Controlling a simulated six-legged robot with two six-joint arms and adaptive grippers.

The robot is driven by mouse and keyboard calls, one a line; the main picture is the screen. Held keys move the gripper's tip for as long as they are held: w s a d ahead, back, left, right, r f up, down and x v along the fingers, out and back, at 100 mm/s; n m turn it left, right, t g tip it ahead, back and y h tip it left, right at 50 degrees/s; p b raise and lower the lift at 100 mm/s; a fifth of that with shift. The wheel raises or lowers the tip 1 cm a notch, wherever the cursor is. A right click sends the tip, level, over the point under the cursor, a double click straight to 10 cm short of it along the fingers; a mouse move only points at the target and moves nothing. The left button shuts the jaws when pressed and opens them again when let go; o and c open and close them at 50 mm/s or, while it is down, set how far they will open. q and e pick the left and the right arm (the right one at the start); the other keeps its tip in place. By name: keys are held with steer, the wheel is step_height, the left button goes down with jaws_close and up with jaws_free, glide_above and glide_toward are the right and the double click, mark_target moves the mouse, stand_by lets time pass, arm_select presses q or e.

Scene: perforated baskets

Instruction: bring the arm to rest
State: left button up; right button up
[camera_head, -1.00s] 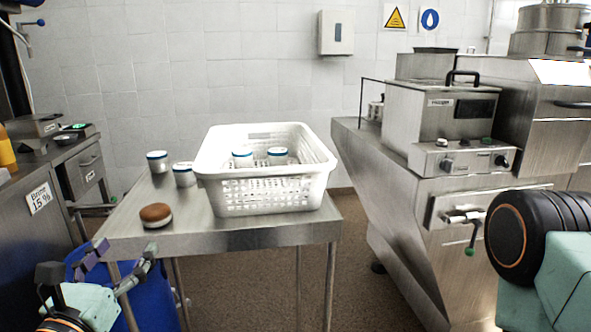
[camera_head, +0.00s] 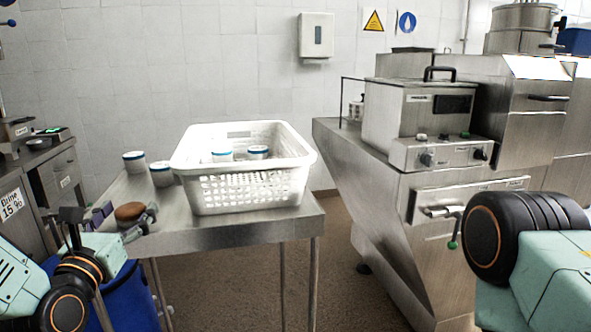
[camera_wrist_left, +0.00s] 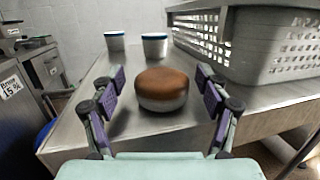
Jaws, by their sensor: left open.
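My left gripper (camera_head: 122,222) is at the left front of the steel table (camera_head: 240,232). In the left wrist view, its two purple-padded fingers (camera_wrist_left: 160,92) are spread apart. A round brown-topped, pale-sided object (camera_wrist_left: 162,88) stands on the table ahead of the fingers, with nothing shut on it. In the head view that object (camera_head: 130,211) is partly covered by the gripper. My right arm (camera_head: 545,265) shows at the lower right, but its gripper is out of view.
A white perforated basket (camera_head: 245,190) on the table holds two white tubs with blue lids (camera_head: 258,152). Two similar tubs (camera_head: 134,162) stand left of it. A steel machine (camera_head: 420,130) stands at right. A blue bin (camera_head: 125,300) is below the table's left side.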

arm_select(q)
steer(key=shift+w+r, duration=0.1)
steer(key=shift+w, duration=0.45)
steer(key=shift+s+f+b, duration=0.1)
steer(key=shift+f+b, duration=0.3)
